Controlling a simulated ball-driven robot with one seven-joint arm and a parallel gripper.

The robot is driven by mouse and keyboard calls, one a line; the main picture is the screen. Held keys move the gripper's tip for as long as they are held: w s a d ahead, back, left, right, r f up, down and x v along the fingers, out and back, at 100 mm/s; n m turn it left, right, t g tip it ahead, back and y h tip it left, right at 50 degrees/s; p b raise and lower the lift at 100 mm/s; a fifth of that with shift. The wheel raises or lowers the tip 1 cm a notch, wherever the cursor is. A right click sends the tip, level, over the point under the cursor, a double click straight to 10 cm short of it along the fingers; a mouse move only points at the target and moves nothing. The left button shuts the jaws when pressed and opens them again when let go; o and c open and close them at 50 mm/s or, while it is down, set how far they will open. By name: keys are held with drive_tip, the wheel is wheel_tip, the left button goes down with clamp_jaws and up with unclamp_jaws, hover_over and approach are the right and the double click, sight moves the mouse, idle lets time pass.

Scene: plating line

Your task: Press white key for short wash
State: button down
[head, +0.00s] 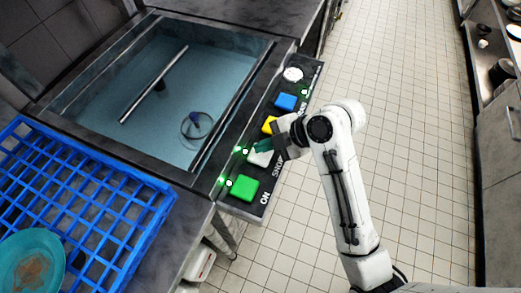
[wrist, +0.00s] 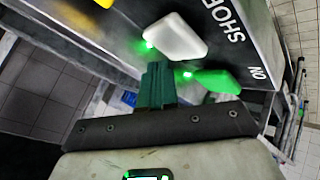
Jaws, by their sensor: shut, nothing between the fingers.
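The white key (head: 258,159) is on the dark control panel (head: 244,207) along the front of the wash basin, between the yellow and green keys. It is partly hidden by my gripper (head: 263,146) in the head view. The wrist view shows the white key (wrist: 175,37) whole, with part of the label "SHORT" beside it. My gripper (wrist: 155,72) has dark green fingers, shut together and empty. The fingertips are right by the white key's edge; I cannot tell whether they touch it. A green lamp (wrist: 149,45) glows next to the white key.
The green key (head: 244,188) marked "ON" has a lit lamp (head: 228,183). The yellow key (head: 270,124), blue key (head: 286,101) and round white knob (head: 293,74) are further along. A blue rack (head: 150,205) with a teal plate (head: 42,244) stands left. Tiled floor is clear at right.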

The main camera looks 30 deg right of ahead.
sight(264, 155)
drive_tip(key=shift+r+p, duration=2.15)
drive_tip(key=shift+r, duration=0.4)
drive_tip(key=shift+f, duration=0.15)
drive_tip(key=s+d+f+m+g+h, duration=0.2)
drive_tip(key=s+f+m, duration=0.3)
drive_tip(key=s+m, duration=0.4)
drive_tip(key=s+d+f+m+g+h, duration=0.3)
drive_tip(key=s+d+f+m+h, duration=0.2)
drive_tip(key=s+m, duration=0.5)
drive_tip(key=s, duration=0.3)
drive_tip(key=shift+d, duration=0.15)
